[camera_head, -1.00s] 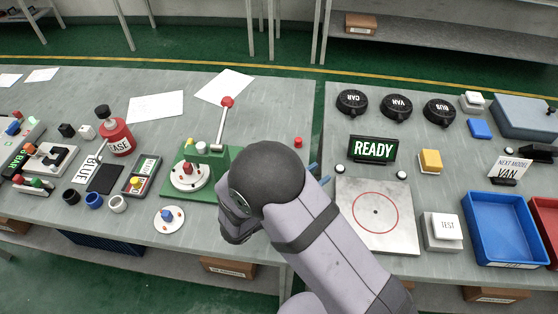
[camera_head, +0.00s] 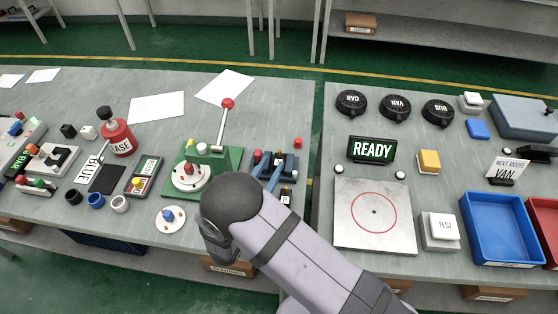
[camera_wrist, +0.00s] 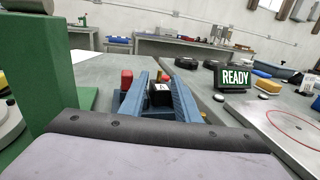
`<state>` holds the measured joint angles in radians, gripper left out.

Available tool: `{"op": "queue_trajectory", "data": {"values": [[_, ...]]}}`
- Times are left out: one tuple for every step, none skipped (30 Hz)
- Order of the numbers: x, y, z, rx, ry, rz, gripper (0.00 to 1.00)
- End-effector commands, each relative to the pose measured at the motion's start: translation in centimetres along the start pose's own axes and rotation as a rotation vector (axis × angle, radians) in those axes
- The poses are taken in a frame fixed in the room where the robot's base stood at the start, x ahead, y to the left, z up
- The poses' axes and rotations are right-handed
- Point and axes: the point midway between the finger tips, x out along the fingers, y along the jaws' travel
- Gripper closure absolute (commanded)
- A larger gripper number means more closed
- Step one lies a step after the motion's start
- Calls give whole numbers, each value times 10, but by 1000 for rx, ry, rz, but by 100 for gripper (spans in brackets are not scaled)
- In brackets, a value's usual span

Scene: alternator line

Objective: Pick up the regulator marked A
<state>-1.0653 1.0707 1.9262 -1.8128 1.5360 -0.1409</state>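Small dark regulators stand in a blue holder (camera_head: 291,167) to the right of the green press, partly hidden by my arm in the head view. A dark block with a pale label (camera_head: 286,196) sits at its near end. In the wrist view a black block with a white mark (camera_wrist: 160,95) shows between the two blue fingers of my gripper (camera_wrist: 160,74). The fingers are apart, and I see no grip on the block. In the head view my gripper (camera_head: 270,174) is over the holder area. I cannot read which regulator is marked A.
The green press (camera_head: 232,158) with its red-knobbed lever stands just left of my gripper. A red button (camera_head: 297,142) lies behind the holder. To the right are the READY sign (camera_head: 372,149), a metal plate (camera_head: 345,235) and a blue bin (camera_head: 470,232).

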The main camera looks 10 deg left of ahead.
Motion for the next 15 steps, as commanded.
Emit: {"op": "queue_trajectory", "data": {"values": [[4, 0, 1, 0, 0, -2, 71], [6, 0, 2, 0, 0, -2, 71], [10, -1, 2, -1, 1, -3, 71], [14, -2, 2, -1, 1, -5, 71], [17, -2, 2, -1, 0, -4, 71], [22, -2, 2, -1, 0, -4, 71], [26, -2, 1, -1, 1, -5, 71], [30, -2, 1, -1, 0, -4, 71], [35, -2, 0, 0, 0, -4, 71], [38, -2, 0, 0, 0, -5, 71], [41, -1, 0, 1, 0, -4, 71], [44, -1, 0, 1, 0, -3, 71], [46, -1, -1, 1, 0, -3, 71], [48, -1, -1, 1, 0, -3, 71], [50, -1, -2, 1, 0, -3, 71]]}}
